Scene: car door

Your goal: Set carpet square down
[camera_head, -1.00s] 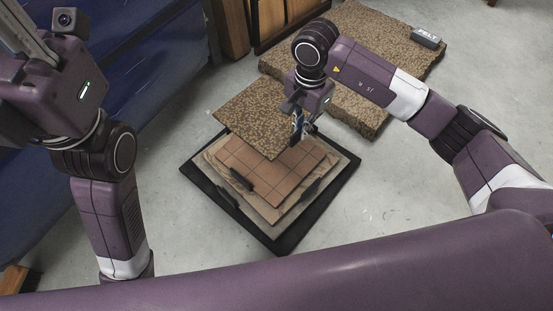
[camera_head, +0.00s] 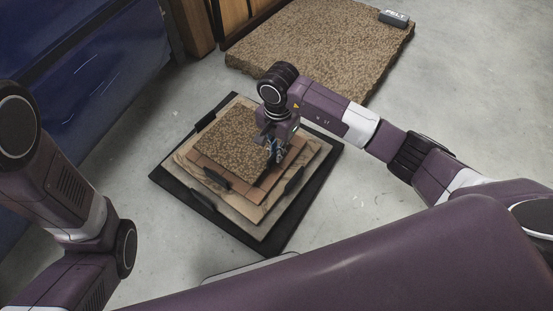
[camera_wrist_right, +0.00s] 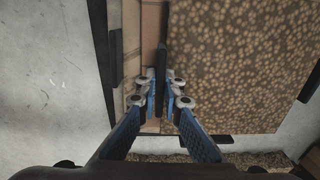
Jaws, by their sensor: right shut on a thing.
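The carpet square (camera_head: 229,143), brown and speckled, lies over the upper left part of a stack of boards in the head view. My right gripper (camera_head: 273,150) is at its right edge, shut on it. In the right wrist view the carpet square (camera_wrist_right: 240,60) spreads to the right of the fingers. My right gripper (camera_wrist_right: 161,95) is closed there around a narrow dark strip beside that edge. Whether the carpet rests fully on the board below cannot be told. My left gripper is out of view; only part of the left arm shows.
Under the carpet are a terracotta tiled board (camera_head: 242,187), a beige sheet (camera_head: 252,215) and a black base (camera_head: 277,242), with dark handles. A larger speckled carpet slab (camera_head: 300,45) lies at the back, with a block marked FELT (camera_head: 394,18). Grey floor around is clear.

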